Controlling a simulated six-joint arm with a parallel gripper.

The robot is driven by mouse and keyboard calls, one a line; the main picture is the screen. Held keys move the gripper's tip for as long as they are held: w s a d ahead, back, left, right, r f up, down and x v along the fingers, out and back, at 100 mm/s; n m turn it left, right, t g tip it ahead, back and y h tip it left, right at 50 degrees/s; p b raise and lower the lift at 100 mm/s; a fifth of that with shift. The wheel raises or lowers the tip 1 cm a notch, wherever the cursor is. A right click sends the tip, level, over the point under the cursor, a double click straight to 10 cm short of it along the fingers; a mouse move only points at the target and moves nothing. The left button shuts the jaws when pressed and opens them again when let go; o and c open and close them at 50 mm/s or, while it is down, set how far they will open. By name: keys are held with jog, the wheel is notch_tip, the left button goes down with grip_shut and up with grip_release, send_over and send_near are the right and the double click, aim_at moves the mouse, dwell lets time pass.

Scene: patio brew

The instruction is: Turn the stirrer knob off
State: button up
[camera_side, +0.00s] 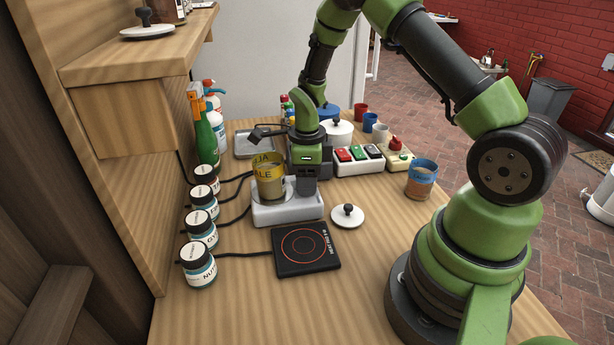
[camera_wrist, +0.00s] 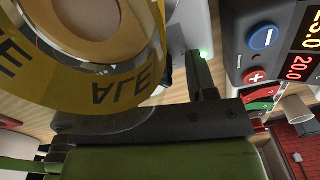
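The stirrer (camera_side: 290,211) is a white box on the wooden table. A beaker with a yellow ALE band (camera_side: 269,180) and tan contents stands on it, and the beaker fills the upper left of the wrist view (camera_wrist: 122,88). My gripper (camera_side: 303,192) points down close beside the beaker, at the stirrer's right rear in the side view. In the wrist view, one dark finger (camera_wrist: 203,75) reaches toward the stirrer's pale edge, near a small lit green light. The beaker hides much of the gripper, so its opening is unclear. I cannot make out the stirrer knob in either view.
A black hot plate (camera_side: 305,250) and a white lid (camera_side: 347,215) lie in front. A controller with blue and red buttons (camera_wrist: 258,50) is close to the finger. Coloured switches (camera_side: 358,154) and a blue-banded cup (camera_side: 421,178) are right. Labelled jars (camera_side: 198,264) line the left.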

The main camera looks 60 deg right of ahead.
jog(key=c, duration=0.8)
jog(key=shift+c, duration=0.2)
jog(key=shift+n, duration=0.4)
jog(key=n, duration=0.3)
jog(key=shift+n, duration=2)
jog(key=o, duration=0.9)
jog(key=shift+o, duration=0.2)
